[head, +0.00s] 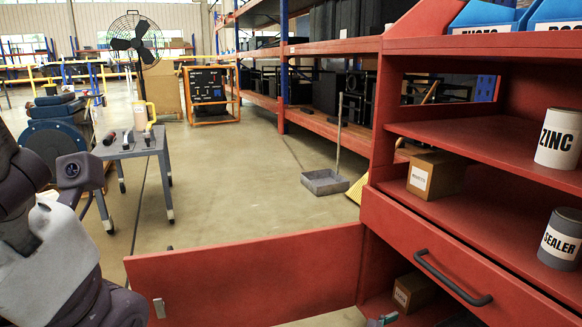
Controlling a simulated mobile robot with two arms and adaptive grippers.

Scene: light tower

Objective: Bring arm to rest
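Part of my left arm fills the left edge of the head view, with dark joints and a light grey link. Its gripper lies outside the picture. My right arm and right gripper do not show. A red cabinet (385,205) stands at the right, with its lower door (245,280) swung open to the left. A small grey-teal piece (382,320) shows at the bottom edge by the cabinet's lower compartment; I cannot tell what it is.
The cabinet shelves hold a ZINC can (558,138), a SEALER can (561,240) and a cardboard box (435,176). Another box (413,291) sits in the lower compartment. A grey cart (150,143) stands behind my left arm.

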